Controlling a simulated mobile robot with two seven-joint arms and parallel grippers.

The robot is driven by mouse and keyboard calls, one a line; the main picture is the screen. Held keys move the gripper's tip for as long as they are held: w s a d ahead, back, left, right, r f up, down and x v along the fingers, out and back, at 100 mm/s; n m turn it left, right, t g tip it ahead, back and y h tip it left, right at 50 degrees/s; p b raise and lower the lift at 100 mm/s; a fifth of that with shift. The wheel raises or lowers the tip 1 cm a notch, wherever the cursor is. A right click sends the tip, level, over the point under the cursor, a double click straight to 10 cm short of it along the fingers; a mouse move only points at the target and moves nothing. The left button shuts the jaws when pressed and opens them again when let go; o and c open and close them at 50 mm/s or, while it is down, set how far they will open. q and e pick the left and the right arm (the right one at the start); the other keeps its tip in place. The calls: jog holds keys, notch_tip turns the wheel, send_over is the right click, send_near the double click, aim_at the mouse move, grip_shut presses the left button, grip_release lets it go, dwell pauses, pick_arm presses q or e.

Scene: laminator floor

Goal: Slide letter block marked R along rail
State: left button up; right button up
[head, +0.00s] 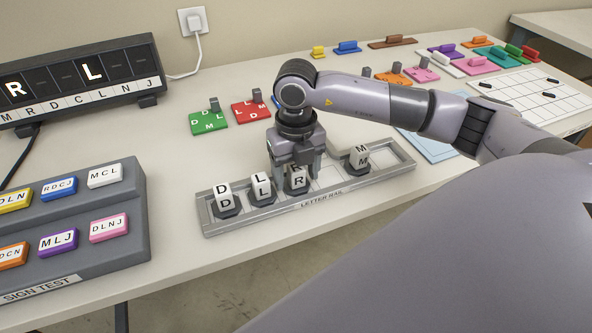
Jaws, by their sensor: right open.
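The letter rail (268,213) is a grey metal tray near the table's front edge. The D block (225,199) and the L block (261,188) stand left of R. The M block (358,160) stands right of it, beyond a gap. My left gripper is not in view.
A display (75,78) showing R and L stands at back left. A grey SIGN TEST panel (135,225) with lettered buttons is at front left. Green (208,121) and red (251,111) lettered plates lie behind the rail. Coloured pieces and a white grid board (520,95) are at right.

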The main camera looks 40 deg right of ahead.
notch_tip(320, 180, up, 7)
jog(key=shift+r, duration=0.1)
dwell(0.4)
jog(key=shift+s, duration=0.1)
dwell(0.4)
